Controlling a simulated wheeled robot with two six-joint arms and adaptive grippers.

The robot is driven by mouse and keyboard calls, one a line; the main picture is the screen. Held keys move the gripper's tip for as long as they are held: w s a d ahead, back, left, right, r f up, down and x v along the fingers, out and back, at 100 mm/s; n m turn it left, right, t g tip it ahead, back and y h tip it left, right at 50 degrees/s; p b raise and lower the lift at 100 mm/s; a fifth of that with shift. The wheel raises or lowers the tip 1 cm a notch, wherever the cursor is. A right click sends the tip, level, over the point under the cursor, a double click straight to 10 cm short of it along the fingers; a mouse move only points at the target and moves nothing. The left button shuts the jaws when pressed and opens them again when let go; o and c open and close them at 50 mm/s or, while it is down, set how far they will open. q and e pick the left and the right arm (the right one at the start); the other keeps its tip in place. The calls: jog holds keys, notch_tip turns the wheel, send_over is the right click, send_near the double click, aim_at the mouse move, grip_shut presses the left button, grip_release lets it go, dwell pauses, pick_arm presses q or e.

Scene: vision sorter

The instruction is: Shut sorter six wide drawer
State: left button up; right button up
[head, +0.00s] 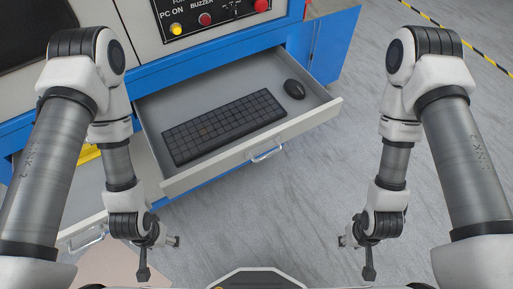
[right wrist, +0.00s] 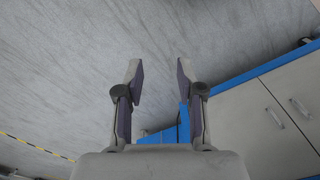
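The wide drawer (head: 319,118) of the blue and grey sorter cabinet stands pulled out in the head view. A black keyboard (head: 224,126) and a black mouse (head: 294,89) lie in it. Its light metal handle (head: 266,154) is on the front panel. My left gripper (head: 160,258) is open and empty, in front of the drawer and to the left of the handle. My right gripper (head: 354,257) is open and empty, in front and to the right; its spread fingers also show in the right wrist view (right wrist: 159,80). Neither gripper touches the drawer.
A control panel (head: 215,18) with buttons is above the drawer. Another light front with a handle (head: 88,241) is at lower left, partly hidden by my left arm. The grey floor (head: 300,200) is clear. The right wrist view shows cabinet doors (right wrist: 245,125) at right.

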grip_shut()
jog(key=m+t+y, duration=0.6)
jog(key=m+t, duration=0.5)
jog(key=m, duration=0.1)
send_near(307, 126)
jog(key=shift+g, duration=0.3)
jog(key=p+x, duration=0.1)
jog(key=x, duration=0.4)
jog(key=shift+w+a, duration=0.1)
jog(key=shift+w, duration=0.25)
jog(key=shift+w+a+f+p, duration=0.15)
jog(key=shift+w+a+p, duration=0.15)
jog(key=shift+w, duration=0.1)
